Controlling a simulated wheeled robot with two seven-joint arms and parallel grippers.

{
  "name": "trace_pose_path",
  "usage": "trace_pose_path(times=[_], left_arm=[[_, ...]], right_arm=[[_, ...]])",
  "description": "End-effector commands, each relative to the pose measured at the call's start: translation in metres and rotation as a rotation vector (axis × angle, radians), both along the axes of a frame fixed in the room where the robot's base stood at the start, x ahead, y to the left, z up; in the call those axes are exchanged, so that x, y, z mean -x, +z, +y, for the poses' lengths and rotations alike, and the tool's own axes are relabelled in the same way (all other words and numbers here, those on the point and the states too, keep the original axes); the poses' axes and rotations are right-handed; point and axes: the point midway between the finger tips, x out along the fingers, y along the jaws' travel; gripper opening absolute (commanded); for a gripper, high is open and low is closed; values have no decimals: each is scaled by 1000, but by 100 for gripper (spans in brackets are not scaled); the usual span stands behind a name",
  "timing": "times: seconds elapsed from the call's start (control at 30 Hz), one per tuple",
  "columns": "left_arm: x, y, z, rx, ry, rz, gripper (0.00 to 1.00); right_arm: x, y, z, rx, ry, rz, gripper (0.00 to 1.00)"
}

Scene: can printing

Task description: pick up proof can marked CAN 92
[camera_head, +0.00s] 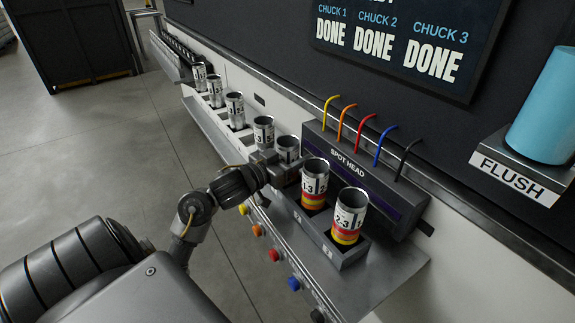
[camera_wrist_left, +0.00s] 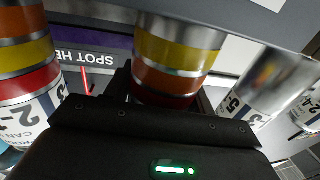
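No mark CAN 92 is readable on any can. My right gripper is out of view.
The SPOT HEAD unit (camera_head: 365,180) with coloured tubes stands behind the holder. A FLUSH block (camera_head: 520,175) carries a blue cylinder (camera_head: 546,110).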

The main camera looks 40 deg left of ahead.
Motion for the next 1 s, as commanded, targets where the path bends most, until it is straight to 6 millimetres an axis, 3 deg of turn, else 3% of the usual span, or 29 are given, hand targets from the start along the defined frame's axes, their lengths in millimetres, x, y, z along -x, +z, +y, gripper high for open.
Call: trace_pose_path(times=[0.03,0.17,0.57,0.77,1.0], left_arm=[[0,0,0,0,0,0,47],[0,0,0,0,0,0,30],[0,9,0,-3,-1,-1,30],[2,38,1,-7,0,-2,30],[41,84,7,-10,-1,0,30]], right_arm=[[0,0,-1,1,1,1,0],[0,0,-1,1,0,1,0],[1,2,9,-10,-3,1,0],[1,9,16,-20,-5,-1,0],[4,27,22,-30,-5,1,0]])
